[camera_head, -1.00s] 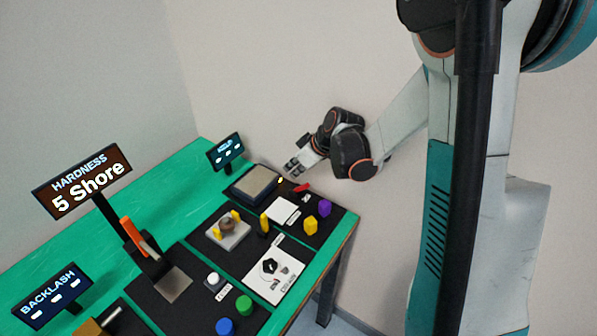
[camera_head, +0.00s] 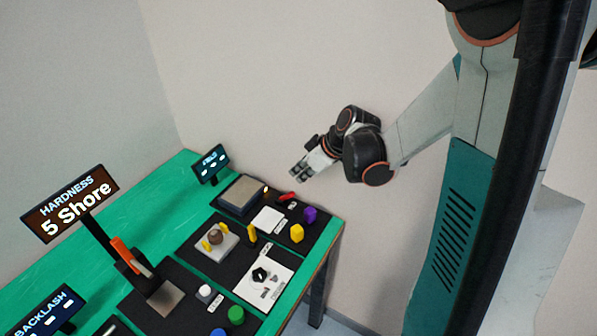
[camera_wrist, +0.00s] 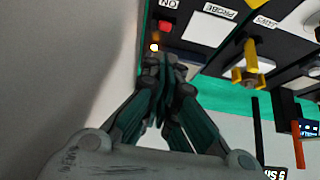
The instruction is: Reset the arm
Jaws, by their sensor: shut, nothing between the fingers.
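My gripper (camera_wrist: 169,70) is shut and empty in the wrist view, its teal fingers together near the picture's middle. In the head view my gripper (camera_head: 297,172) hangs in the air above the far right end of the green table (camera_head: 138,206), apart from the things there. A red switch (camera_head: 287,196) and a small glowing lamp (camera_head: 266,189) lie below it. The lamp also shows just past the fingertips in the wrist view (camera_wrist: 154,47).
A flat tray-like device (camera_head: 240,192), a white pad (camera_head: 267,219), a purple block (camera_head: 309,215) and a yellow block (camera_head: 297,232) stand near. The "HARDNESS 5 Shore" display (camera_head: 70,204) rises at left. A bare wall (camera_head: 290,60) is behind the arm.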

